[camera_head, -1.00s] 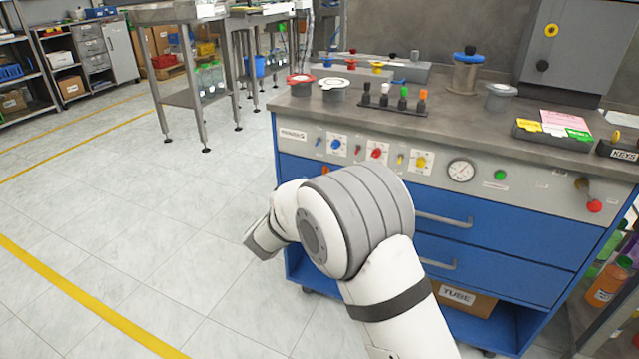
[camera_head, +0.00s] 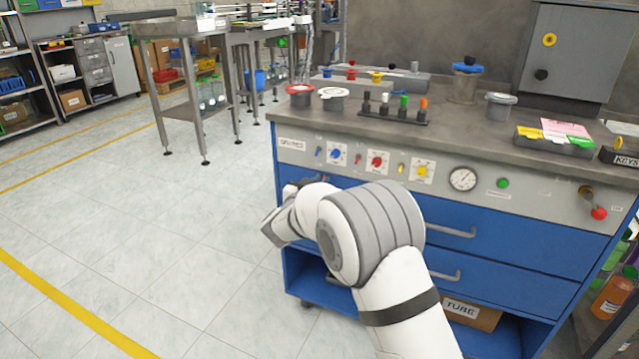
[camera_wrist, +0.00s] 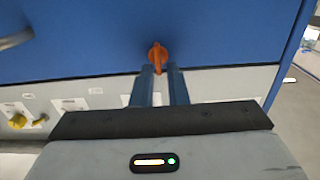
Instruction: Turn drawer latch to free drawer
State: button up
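The orange drawer latch (camera_wrist: 157,57) sits on the blue drawer front (camera_wrist: 90,40), close to its edge with the grey panel, in the wrist view. My gripper (camera_wrist: 160,70) has its two blue-grey fingers pointing at the latch, with a gap between them. The narrow end of the latch lies at the fingertips, between them. I cannot tell whether either finger touches it. In the head view the upper blue drawer (camera_head: 520,243) looks closed, and my arm hides most of its left part. My fingers are hidden there.
A grey panel (camera_head: 545,192) with knobs and a gauge (camera_head: 462,179) runs above the drawers. Drawer handles (camera_head: 447,229) are right of my arm. Cups and small parts stand on the worktop (camera_head: 450,140). The floor (camera_head: 130,255) to the left is clear.

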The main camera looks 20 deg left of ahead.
grip_shut()
jog(key=shift+m, duration=0.3)
jog(key=shift+d+f+m+b, duration=0.25)
jog(key=shift+m+b, duration=1.05)
jog(key=shift+m, duration=1.55)
jog(key=shift+d+f+m+b, duration=0.2)
jog(key=shift+m+b, duration=1.05)
jog(key=shift+m, duration=1.65)
jog(key=shift+d+f+m+b, duration=0.25)
jog(key=shift+m+b, duration=1.05)
jog(key=shift+m, duration=1.55)
